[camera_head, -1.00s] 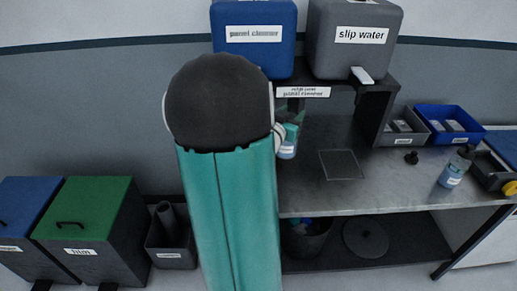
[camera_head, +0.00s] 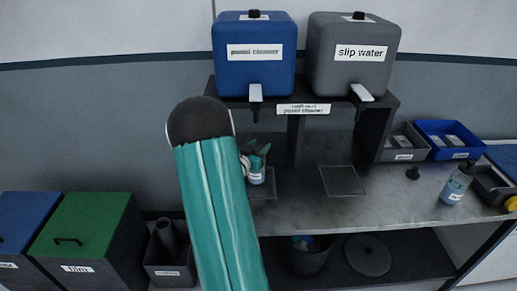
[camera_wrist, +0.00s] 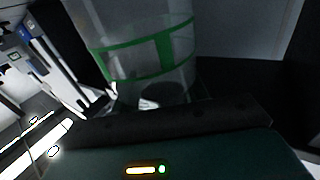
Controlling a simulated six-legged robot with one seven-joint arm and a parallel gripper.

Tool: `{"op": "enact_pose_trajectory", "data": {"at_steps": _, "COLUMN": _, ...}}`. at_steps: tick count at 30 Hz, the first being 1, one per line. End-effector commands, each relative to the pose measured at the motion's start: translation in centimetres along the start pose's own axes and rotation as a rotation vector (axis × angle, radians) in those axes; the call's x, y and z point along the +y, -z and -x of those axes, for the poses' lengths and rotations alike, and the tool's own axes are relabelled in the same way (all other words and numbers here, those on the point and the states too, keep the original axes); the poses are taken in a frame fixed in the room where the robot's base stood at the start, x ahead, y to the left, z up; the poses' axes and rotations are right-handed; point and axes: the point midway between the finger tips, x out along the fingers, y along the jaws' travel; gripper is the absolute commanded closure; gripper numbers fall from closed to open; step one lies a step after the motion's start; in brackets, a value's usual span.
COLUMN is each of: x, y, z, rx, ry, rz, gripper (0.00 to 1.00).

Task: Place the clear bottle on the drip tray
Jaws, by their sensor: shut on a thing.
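A clear bottle (camera_head: 257,178) with a pale label is at my gripper (camera_head: 256,160), below the blue dispenser. My gripper is shut on it; the arm hides part of the grip. In the wrist view the clear bottle (camera_wrist: 150,50) fills the upper middle, see-through with green lines around it. A dark drip tray (camera_head: 266,191) lies under the blue dispenser, partly hidden by the bottle and arm. I cannot tell whether the bottle touches it. A second square tray (camera_head: 342,181) lies bare under the grey dispenser.
The blue panel cleaner dispenser (camera_head: 254,52) and grey slip water dispenser (camera_head: 353,55) stand on a dark shelf (camera_head: 378,118) above the bench (camera_head: 310,212). Mid-bench is clear.

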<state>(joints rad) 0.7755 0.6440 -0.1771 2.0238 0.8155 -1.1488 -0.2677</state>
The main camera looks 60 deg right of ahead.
Motion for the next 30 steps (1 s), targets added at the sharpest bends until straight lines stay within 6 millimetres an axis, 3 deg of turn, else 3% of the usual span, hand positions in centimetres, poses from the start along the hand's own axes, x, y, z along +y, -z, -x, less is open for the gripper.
{"op": "enact_pose_trajectory", "data": {"at_steps": 2, "x": 0.0, "y": -0.8, "z": 0.0, "rx": 0.001, "ry": -0.001, "rz": 0.0, "gripper": 0.96}}
{"op": "enact_pose_trajectory", "data": {"at_steps": 12, "x": 0.0, "y": -1.1, "z": 0.0, "rx": 0.002, "ry": 0.0, "rz": -0.001, "gripper": 0.96}}
{"op": "enact_pose_trajectory", "data": {"at_steps": 13, "x": 0.0, "y": -1.1, "z": 0.0, "rx": 0.002, "ry": 0.0, "rz": -0.002, "gripper": 0.52}}
{"op": "enact_pose_trajectory", "data": {"at_steps": 16, "x": 0.0, "y": -1.0, "z": 0.0, "rx": 0.001, "ry": 0.0, "rz": -0.002, "gripper": 0.34}}
{"op": "enact_pose_trajectory", "data": {"at_steps": 26, "x": 0.1, "y": -0.8, "z": 0.0, "rx": 0.001, "ry": 0.0, "rz": -0.002, "gripper": 0.34}}
{"op": "enact_pose_trajectory", "data": {"at_steps": 30, "x": -0.1, "y": -0.8, "z": 1.4, "rx": 0.0, "ry": 0.002, "rz": -0.001, "gripper": 0.34}}
